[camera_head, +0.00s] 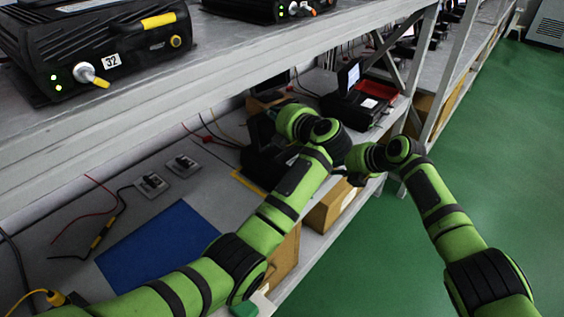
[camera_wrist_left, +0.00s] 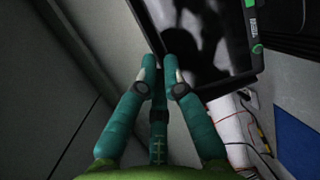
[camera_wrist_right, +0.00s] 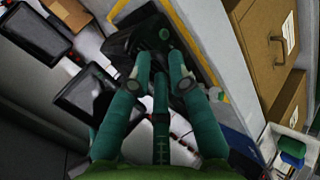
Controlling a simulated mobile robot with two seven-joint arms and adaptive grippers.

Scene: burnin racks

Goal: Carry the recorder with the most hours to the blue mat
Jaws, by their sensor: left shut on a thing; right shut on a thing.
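A black recorder (camera_head: 262,165) with a raised screen is at the lower shelf, partly hidden behind my arms. My left gripper (camera_wrist_left: 162,62) is shut on the edge of its dark screen (camera_wrist_left: 200,35) in the left wrist view. My right gripper (camera_wrist_right: 160,62) is shut on a black part of the recorder (camera_wrist_right: 125,42) in the right wrist view. In the head view my wrists hide both pairs of fingertips. The blue mat (camera_head: 160,245) lies bare on the lower shelf, nearer and to the left. I cannot read any hours.
Another black recorder (camera_head: 352,108) with a raised screen stands farther along, beside a red tray (camera_head: 380,90). Switch boxes (camera_head: 151,185) and loose cables lie between mat and wall. The upper shelf (camera_head: 190,85) overhangs, carrying a unit marked 32 (camera_head: 100,45). Cardboard boxes (camera_head: 330,208) stand below.

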